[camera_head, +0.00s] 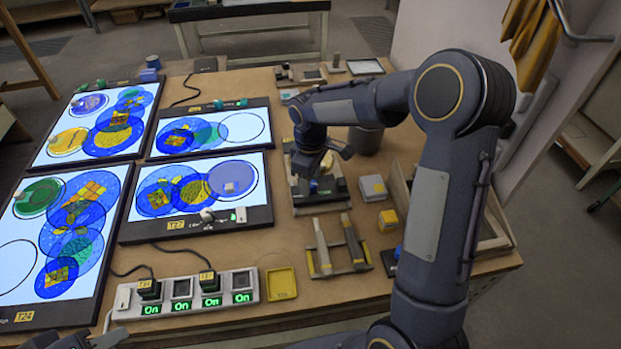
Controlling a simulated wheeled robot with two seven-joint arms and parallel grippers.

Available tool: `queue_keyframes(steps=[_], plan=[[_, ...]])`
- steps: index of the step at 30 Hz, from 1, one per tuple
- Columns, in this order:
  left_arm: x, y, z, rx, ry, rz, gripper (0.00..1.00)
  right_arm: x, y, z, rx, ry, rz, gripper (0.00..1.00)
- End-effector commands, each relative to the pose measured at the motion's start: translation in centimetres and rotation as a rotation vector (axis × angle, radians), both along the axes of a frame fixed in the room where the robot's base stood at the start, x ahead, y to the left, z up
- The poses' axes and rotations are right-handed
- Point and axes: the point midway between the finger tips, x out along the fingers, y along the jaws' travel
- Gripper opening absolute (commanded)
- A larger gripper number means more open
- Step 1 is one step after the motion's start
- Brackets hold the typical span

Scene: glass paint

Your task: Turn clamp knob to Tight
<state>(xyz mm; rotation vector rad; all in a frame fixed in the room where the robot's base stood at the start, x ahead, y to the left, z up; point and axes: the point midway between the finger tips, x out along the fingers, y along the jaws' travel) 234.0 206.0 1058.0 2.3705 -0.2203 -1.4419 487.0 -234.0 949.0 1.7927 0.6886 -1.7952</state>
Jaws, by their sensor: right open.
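My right gripper (338,158) is over the wooden bench, its arm coming in from the right. It is open and points down over a small dark and grey fixture (308,199). A pale yellowish piece shows on the fixture, just below the fingers. This may be the clamp, but its knob and any Tight marking are too small or hidden by the gripper to make out. I cannot tell whether the fingers touch it. Part of my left gripper (88,342) shows at the bottom left edge; its jaws are not clear.
Lit panels (196,229) with coloured glass discs fill the left side. A power strip (186,294) with several green "On" labels lies in front. A rack with two tools (323,247), a yellow tray (282,283), a yellow block (388,219) and a dark cup (366,139) stand near the fixture.

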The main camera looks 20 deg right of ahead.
Motion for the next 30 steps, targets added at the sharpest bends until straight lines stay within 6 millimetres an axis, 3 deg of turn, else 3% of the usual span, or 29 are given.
queue_keyframes(steps=[9, 13, 30], plan=[[0.0, 0.0, -0.5, 0.000, 0.000, 0.000, 0.36, 0.1, 0.0, 5.3, 0.001, -0.007, 0.001, 0.48], [0.0, 0.0, -0.5, 0.000, 0.000, 0.000, 0.36, 0.1, 0.0, 6.7, 0.001, -0.004, 0.000, 0.48], [0.0, 0.0, -0.5, 0.000, 0.000, 0.000, 0.36, 0.0, 0.0, 7.3, 0.001, -0.003, 0.000, 0.48]])
